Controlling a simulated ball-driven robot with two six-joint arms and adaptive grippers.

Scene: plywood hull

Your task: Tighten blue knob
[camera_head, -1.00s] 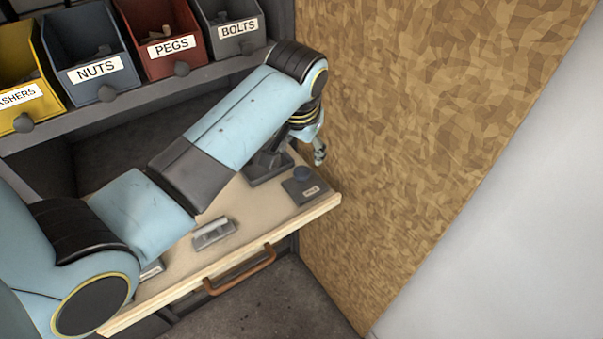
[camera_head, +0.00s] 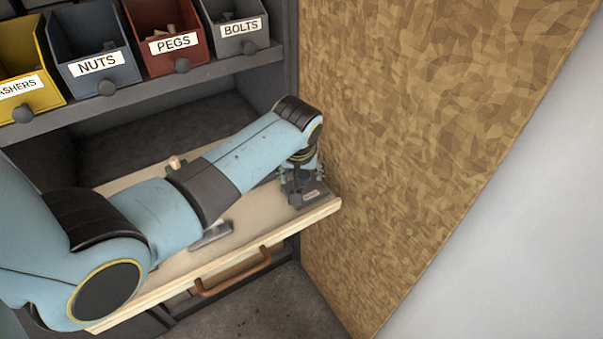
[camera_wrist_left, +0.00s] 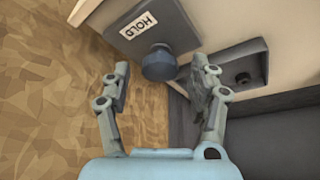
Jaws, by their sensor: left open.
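The blue knob (camera_wrist_left: 159,64) sits on a dark plate (camera_wrist_left: 150,22) labelled HOLD, seen in the left wrist view. My left gripper (camera_wrist_left: 163,78) is open, with one finger on each side of the knob's line and the knob just beyond the fingertips. I cannot tell whether a finger touches it. In the head view my left gripper (camera_head: 299,192) points down over the plate (camera_head: 313,196) at the right end of the wooden board, and the knob is hidden behind it. My right gripper is not in view.
A dark bracket (camera_wrist_left: 245,65) stands right beside the plate. A patterned panel (camera_head: 400,130) rises close on the right. Labelled bins, including NUTS (camera_head: 95,62), line the shelf above.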

